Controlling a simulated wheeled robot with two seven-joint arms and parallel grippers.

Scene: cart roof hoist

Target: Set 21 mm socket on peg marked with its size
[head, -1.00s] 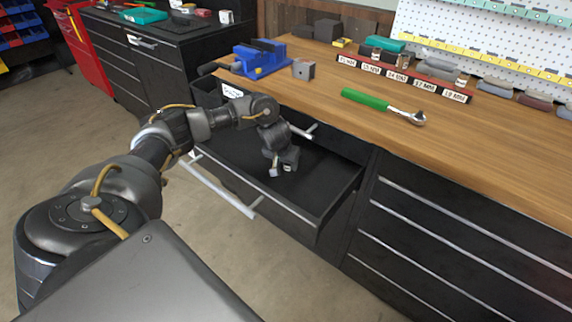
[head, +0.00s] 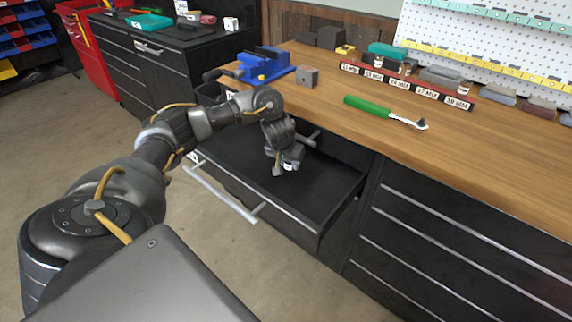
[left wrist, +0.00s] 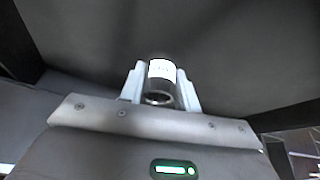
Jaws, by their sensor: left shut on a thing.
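My left gripper (head: 283,169) is over the open drawer, its fingers pointing down. In the left wrist view the left gripper (left wrist: 161,88) is shut on a dark metal socket (left wrist: 160,97) with a white label band. The print on the band is too blurred to read. The red peg rail (head: 405,86) with white size labels stands on the bench top; the leftmost label looks like 21 MM, but it is small. Some sockets appear to stand on the rail. My right gripper is not in view.
The drawer (head: 330,203) is pulled out below the bench top (head: 480,135). A green-handled ratchet (head: 385,111) lies in front of the rail. Bare wood lies between block and ratchet.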

